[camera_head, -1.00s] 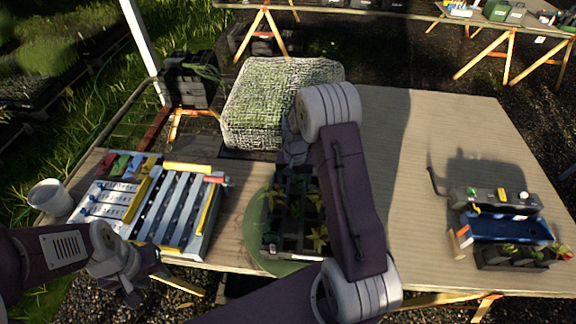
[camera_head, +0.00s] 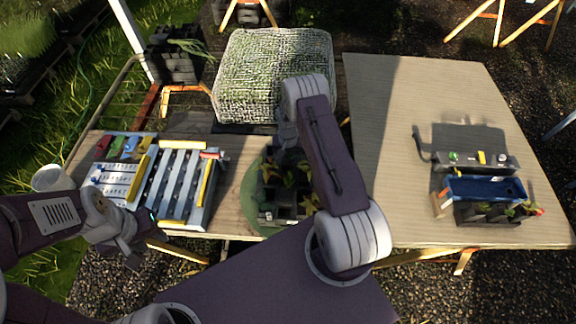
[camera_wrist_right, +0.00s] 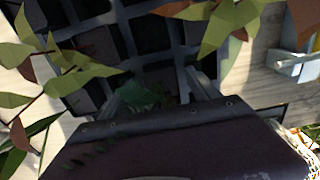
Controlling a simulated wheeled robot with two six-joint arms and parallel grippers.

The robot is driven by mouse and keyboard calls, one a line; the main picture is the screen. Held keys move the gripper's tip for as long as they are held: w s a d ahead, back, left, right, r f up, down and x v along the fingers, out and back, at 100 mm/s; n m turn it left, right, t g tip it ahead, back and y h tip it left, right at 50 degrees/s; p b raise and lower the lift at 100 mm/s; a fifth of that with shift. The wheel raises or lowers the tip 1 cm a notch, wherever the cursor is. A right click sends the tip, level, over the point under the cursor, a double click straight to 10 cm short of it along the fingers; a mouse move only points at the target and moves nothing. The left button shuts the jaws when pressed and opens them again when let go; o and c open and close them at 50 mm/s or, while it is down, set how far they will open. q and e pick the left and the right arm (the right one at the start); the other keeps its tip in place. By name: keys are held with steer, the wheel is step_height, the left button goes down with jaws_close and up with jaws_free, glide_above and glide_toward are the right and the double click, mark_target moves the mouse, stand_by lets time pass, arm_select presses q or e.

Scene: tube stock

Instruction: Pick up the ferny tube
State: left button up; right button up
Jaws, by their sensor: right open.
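A black tray of square cells (camera_head: 267,217) holds several leafy plants in tubes on a round green disc (camera_head: 250,205). My right gripper (camera_head: 288,160) points down over the tray, its tips largely hidden in the head view by my wrist and the leaves. In the right wrist view my right gripper (camera_wrist_right: 163,95) is open. A small dark green leafy plant (camera_wrist_right: 150,93) shows between its fingers; I cannot tell for sure that it is the ferny tube. No hold on it shows. My left gripper (camera_head: 135,252) hangs off the table's front left; its jaws are unclear.
A blue tray (camera_head: 485,189) and dark pots stand at the right. A meshed green block (camera_head: 272,75) is behind. The table's middle right (camera_head: 385,150) is bare.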

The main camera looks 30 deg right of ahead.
steer(key=shift+f, duration=0.25)
steer(key=shift+w+d+f, duration=0.1)
steer(key=shift+w+f, duration=0.05)
steer(key=shift+w, duration=0.05)
steer(key=c, duration=0.9)
steer(key=shift+s, duration=0.1)
jaws_close()
step_height(320, 180, up, 18)
steer(key=b, duration=0.3)
